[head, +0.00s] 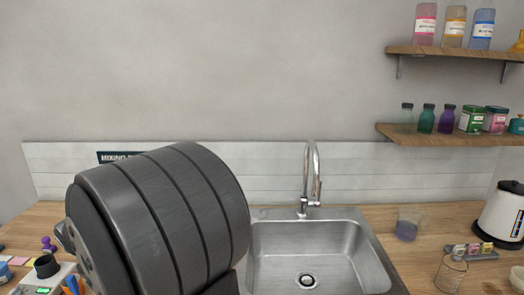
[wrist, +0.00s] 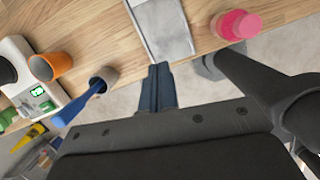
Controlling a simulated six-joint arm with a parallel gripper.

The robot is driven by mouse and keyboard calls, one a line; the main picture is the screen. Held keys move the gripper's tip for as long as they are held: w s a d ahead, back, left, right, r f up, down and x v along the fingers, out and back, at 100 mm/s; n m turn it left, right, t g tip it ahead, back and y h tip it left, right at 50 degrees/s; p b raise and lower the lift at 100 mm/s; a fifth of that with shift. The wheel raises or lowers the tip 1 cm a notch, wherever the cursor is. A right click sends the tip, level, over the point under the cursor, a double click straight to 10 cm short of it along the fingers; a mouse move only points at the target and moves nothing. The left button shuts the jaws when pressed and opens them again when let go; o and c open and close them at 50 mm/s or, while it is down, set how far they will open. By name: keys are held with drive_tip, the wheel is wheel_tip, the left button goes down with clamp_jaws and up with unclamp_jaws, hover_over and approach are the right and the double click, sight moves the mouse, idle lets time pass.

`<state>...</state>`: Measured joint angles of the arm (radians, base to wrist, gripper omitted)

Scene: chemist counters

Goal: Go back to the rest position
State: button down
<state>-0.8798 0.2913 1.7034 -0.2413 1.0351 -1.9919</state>
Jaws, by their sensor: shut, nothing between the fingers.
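My gripper (wrist: 159,72) shows in the wrist view with its dark blue fingers together and nothing between them. Its tips appear over or near the front edge of the wooden counter (wrist: 95,28), just below a grey metallic surface (wrist: 162,30). In the head view a large dark part of my arm fills the lower left and hides part of the counter and the wall sign. My gripper is not visible in that view.
A pink container (wrist: 236,24) is right of the fingers; an orange cup (wrist: 50,66), a grey cup with a blue item and a white device (wrist: 32,92) are left. In the head view, the sink (head: 318,243), tap (head: 312,180), beakers, kettle (head: 503,215) and bottle shelves (head: 445,137) lie right.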

drive_tip(key=w+a+r+m+g, duration=0.1)
drive_tip(key=w+r+m, duration=0.2)
drive_tip(key=m, duration=0.7)
drive_tip(key=w+r+m+g+h, duration=0.1)
drive_tip(key=w+r+m, duration=0.2)
drive_tip(key=m, duration=0.8)
drive_tip(key=shift+w+a+r+g, duration=0.35)
drive_tip(key=shift+r+g, duration=0.05)
drive_tip(key=shift+r, duration=0.2)
drive_tip(key=c, duration=2.2)
unclamp_jaws()
